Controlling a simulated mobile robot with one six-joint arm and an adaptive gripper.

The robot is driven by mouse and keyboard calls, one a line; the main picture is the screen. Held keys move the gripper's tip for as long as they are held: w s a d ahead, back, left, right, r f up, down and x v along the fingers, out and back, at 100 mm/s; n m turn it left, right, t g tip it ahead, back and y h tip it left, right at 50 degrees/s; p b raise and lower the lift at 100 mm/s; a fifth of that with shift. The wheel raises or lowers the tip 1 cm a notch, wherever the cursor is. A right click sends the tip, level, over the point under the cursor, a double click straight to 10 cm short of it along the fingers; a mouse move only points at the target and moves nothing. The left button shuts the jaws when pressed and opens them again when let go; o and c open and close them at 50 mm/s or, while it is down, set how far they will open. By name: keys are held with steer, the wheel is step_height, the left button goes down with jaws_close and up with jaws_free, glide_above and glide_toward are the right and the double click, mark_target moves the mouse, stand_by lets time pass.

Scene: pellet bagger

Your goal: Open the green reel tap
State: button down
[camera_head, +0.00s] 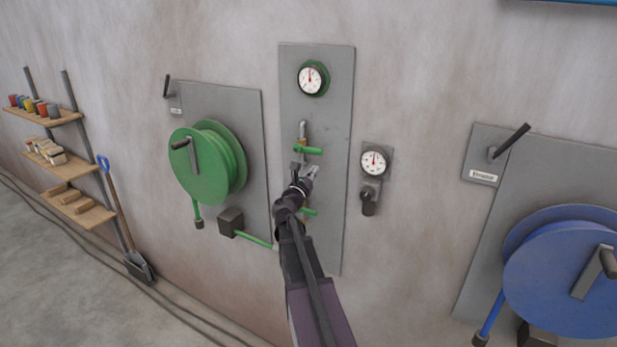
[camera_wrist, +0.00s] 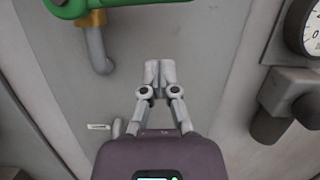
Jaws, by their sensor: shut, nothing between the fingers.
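The green reel (camera_head: 207,163) hangs on a grey wall plate at left. On the tall grey panel (camera_head: 325,110) to its right, a green tap lever (camera_head: 309,150) lies about level across a short upright pipe (camera_head: 303,132). A green lever (camera_wrist: 120,8) with a brass and grey pipe (camera_wrist: 97,42) below it shows at the top left of the wrist view. My gripper (camera_head: 312,170) is shut and empty, just below the upper lever and apart from it; its closed fingertips (camera_wrist: 158,68) show in the wrist view. My arm partly hides a lower green piece (camera_head: 309,212).
A green-rimmed gauge (camera_head: 312,78) sits above the lever. A second gauge (camera_head: 374,162) with a dark knob (camera_head: 369,200) is to the right. A blue reel (camera_head: 565,275) is at far right; shelves (camera_head: 65,160) and a shovel (camera_head: 120,215) are at far left.

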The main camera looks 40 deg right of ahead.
mark_target(308, 150)
steer(key=shift+a+r+p, duration=0.2)
steer(key=shift+r+p, duration=1.25)
steer(key=shift+r, duration=0.4)
steer(key=shift+w, duration=0.1)
steer(key=shift+r+n, duration=0.2)
steer(key=shift+n, duration=0.2)
